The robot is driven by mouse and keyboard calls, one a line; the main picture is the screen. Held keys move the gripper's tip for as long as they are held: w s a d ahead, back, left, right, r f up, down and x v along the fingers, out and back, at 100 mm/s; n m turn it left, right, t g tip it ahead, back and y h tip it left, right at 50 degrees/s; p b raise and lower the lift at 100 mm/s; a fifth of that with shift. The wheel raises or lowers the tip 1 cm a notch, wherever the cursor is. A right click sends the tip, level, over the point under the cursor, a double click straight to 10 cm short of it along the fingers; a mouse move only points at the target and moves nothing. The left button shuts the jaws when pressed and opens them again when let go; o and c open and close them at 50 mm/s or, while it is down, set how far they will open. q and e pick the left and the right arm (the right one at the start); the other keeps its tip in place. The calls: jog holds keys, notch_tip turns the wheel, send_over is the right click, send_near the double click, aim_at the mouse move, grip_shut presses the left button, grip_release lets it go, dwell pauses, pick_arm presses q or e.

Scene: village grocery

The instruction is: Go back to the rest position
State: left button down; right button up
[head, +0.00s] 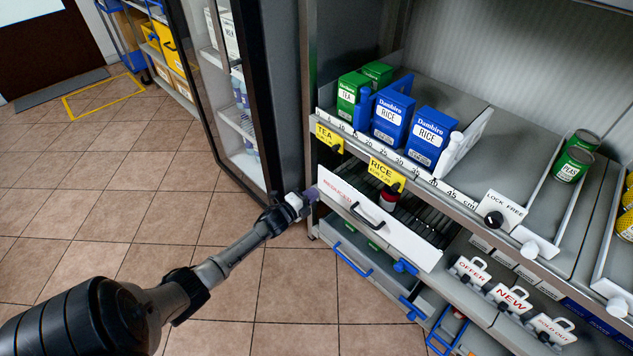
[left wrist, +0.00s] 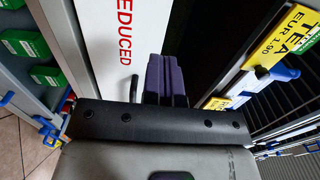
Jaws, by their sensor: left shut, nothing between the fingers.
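My left arm comes in from the lower left in the head view. Its gripper (head: 311,194) is shut and empty, beside the left end of the white drawer front marked REDUCED (head: 365,215). In the left wrist view the purple fingers (left wrist: 165,80) are together, and the white REDUCED panel (left wrist: 112,60) is close to them on the left. I cannot tell whether the fingers touch it. My right gripper is in neither view.
The shelf above holds green tea boxes (head: 351,95) and blue rice boxes (head: 431,137), with yellow price tags (head: 386,174) below. Blue handles (head: 350,260) stick out lower down. A glass-door cabinet (head: 240,110) stands at the left. The tiled floor (head: 90,220) is clear.

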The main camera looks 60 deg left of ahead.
pick_arm(q)
jog(key=s, duration=0.2)
jog(key=s+p, duration=0.1)
jog(key=s, duration=0.1)
jog(key=s+d+p, duration=0.1)
jog(key=s, duration=0.1)
jog(key=shift+w+r, duration=0.1)
jog(key=shift+w, duration=0.05)
